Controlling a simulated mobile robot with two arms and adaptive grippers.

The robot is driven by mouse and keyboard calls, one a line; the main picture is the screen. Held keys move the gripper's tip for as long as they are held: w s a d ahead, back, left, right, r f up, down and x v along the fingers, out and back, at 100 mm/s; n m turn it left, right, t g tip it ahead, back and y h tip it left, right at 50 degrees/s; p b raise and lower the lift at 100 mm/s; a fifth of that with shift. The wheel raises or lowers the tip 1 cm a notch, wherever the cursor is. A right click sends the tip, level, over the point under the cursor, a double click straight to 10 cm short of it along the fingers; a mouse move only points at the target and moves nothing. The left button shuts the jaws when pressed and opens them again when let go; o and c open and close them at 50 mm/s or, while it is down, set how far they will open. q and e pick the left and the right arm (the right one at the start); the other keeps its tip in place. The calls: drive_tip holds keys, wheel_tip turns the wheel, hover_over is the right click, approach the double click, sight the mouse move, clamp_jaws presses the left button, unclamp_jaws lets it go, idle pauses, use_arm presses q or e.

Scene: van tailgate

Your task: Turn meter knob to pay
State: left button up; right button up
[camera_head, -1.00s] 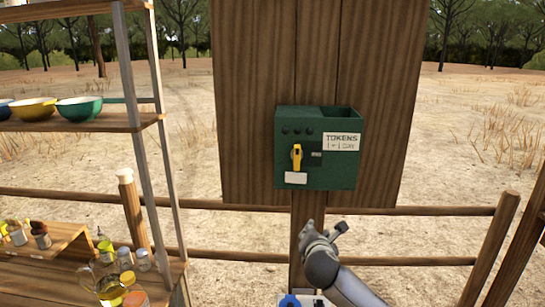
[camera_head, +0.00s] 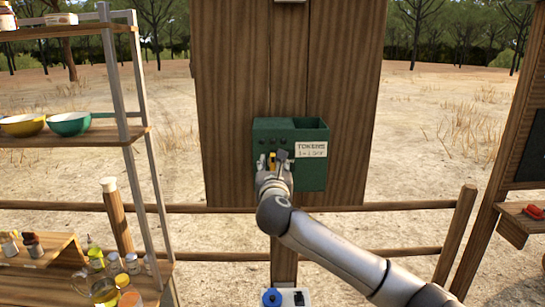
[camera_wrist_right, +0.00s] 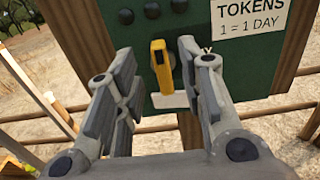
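The green token meter (camera_head: 312,177) is mounted on a wooden board, with a white label reading "TOKENS 1 = 1 DAY" (camera_head: 311,149). Its yellow knob (camera_wrist_right: 161,66) stands upright in the right wrist view; in the head view the knob (camera_head: 271,160) is partly hidden by my gripper. My right gripper (camera_head: 278,158) is in front of the meter. In the wrist view its two fingers (camera_wrist_right: 158,75) are spread apart with the knob between them, and a gap shows on both sides. My left gripper is not in view.
A wooden board (camera_head: 350,80) backs the meter. A shelf (camera_head: 75,138) with bowls stands on the left, with jars below it. A wooden rail fence (camera_head: 380,208) runs behind. A box with a blue knob (camera_head: 271,297) is at the bottom.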

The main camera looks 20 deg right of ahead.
sight(273, 161)
drive_tip(key=shift+p+x, duration=0.35)
drive_tip(key=shift+x, duration=0.7)
drive_tip(key=shift+w+d, duration=0.15)
drive_tip(key=shift+w, duration=0.45)
drive_tip(key=shift+w+d, duration=0.1)
drive_tip(key=shift+w, duration=0.1)
drive_tip(key=shift+c, duration=0.4)
drive_tip(key=shift+f, duration=0.1)
clamp_jaws()
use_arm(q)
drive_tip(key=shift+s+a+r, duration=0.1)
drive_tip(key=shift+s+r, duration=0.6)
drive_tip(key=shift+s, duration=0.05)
